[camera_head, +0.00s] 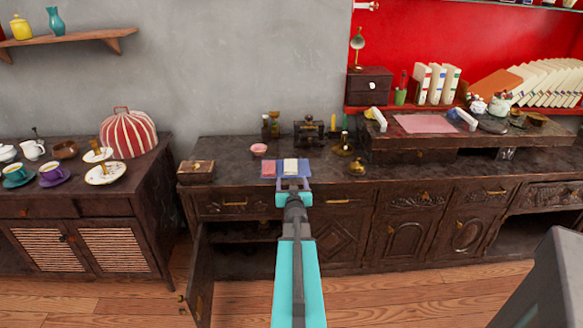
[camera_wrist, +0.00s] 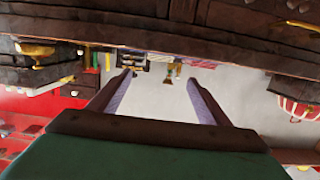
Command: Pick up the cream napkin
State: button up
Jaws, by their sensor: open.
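The cream napkin (camera_head: 290,166) lies flat on the dark wooden cabinet top, near the front edge. A blue and pink cloth (camera_head: 268,169) lies at its left, and a blue-purple cloth (camera_head: 304,167) shows at its right. My gripper (camera_head: 293,184) is just in front of the napkin in the head view, open and pointing at it. In the wrist view, which is upside down, the two fingers (camera_wrist: 160,77) are apart with nothing between them. The cloths show there only as a thin striped strip past the fingertips, and the cream one cannot be told apart.
A pink bowl (camera_head: 259,149), a small dark machine (camera_head: 308,132) and bottles (camera_head: 270,125) stand behind the cloths. A wooden box (camera_head: 196,171) is at the left and a brass object (camera_head: 356,167) at the right. A cabinet door (camera_head: 201,275) hangs open below.

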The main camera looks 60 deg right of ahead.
jog(key=shift+d, duration=0.1)
dwell(0.3)
send_near(290, 166)
jog(key=shift+p+x, duration=0.3)
jog(key=shift+x, duration=1.2)
jog(key=shift+d+r, duration=0.1)
jog(key=shift+p+x, duration=0.4)
jog(key=shift+x, duration=2.15)
jog(key=c, duration=1.2)
notch_tip(290, 166, up, 4)
jog(key=shift+f+p, duration=0.2)
jog(key=shift+p, duration=0.25)
jog(key=v, duration=0.5)
jog(key=b+v, duration=0.1)
jog(key=v, duration=0.4)
jog(key=f+v, duration=0.1)
jog(key=v, duration=0.5)
jog(key=shift+w+a+b, duration=0.15)
jog(key=shift+a+b, duration=0.15)
jog(key=shift+b, duration=0.05)
